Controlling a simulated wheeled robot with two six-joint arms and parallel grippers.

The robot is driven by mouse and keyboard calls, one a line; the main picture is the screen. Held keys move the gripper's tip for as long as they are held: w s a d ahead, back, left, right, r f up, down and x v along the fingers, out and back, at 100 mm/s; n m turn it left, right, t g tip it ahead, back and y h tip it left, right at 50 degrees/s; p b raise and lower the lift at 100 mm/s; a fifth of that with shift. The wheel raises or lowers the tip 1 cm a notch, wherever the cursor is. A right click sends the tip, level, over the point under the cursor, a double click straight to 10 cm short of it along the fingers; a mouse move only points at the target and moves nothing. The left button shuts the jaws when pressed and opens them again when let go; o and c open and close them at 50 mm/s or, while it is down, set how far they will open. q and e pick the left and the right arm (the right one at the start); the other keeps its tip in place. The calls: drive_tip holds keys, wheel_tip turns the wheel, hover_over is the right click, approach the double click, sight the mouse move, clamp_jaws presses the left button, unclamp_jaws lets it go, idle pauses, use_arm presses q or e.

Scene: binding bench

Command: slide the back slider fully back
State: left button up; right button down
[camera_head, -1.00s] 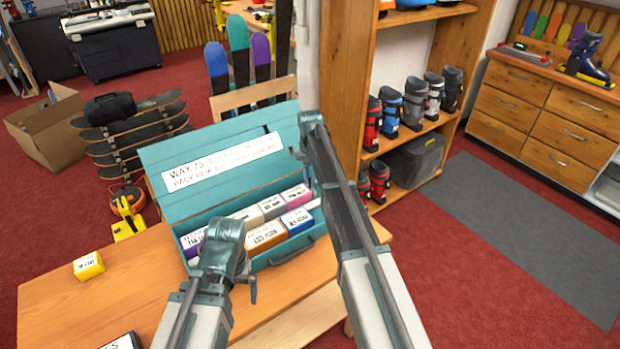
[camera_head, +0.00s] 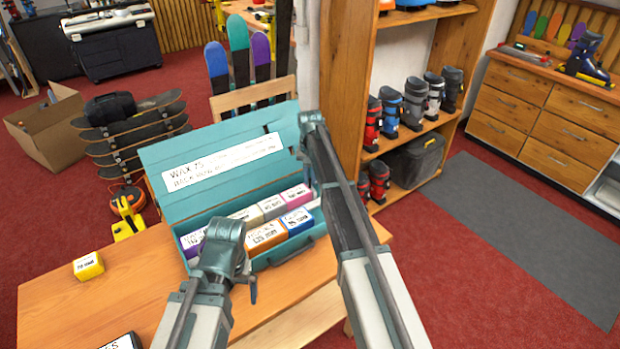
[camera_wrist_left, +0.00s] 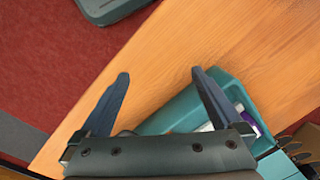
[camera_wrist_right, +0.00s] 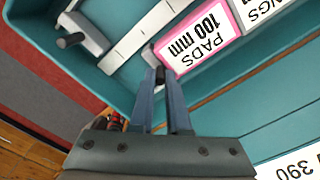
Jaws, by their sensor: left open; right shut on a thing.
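The back slider (camera_wrist_right: 150,57) is a small grey piece with a dark knob, on a white strip inside the teal box (camera_head: 220,127), near the lid side. My right gripper (camera_wrist_right: 158,77) is shut on its knob; its fingers hide part of the slider. In the head view my right arm hides both sliders. My left gripper (camera_wrist_left: 160,78) is open and empty above the box's other end and the wooden table.
Labelled cartons, among them a pink-edged one marked pads (camera_wrist_right: 205,35), fill the box next to the strip. The raised lid stands behind. A yellow block (camera_head: 88,266) lies on the bare left part of the table (camera_head: 130,300). A wooden shelf (camera_head: 385,60) rises behind my right arm.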

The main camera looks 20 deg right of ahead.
drive_tip(key=shift+d, duration=0.1)
drive_tip(key=d, duration=0.1)
drive_tip(key=w+d, duration=0.1)
drive_tip(key=d, duration=0.3)
drive_tip(key=shift+w, duration=0.4)
drive_tip(key=shift+a, duration=0.1)
drive_tip(key=c, duration=0.9)
unclamp_jaws()
use_arm(q)
drive_tip(key=shift+r, duration=0.1)
use_arm(e)
drive_tip(key=shift+r, duration=0.1)
use_arm(q)
wheel_tip(320, 180, up, 14)
drive_tip(key=p, duration=1.3)
drive_tip(key=shift+p, duration=0.4)
use_arm(e)
wheel_tip(320, 180, up, 14)
drive_tip(key=shift+f, duration=0.2)
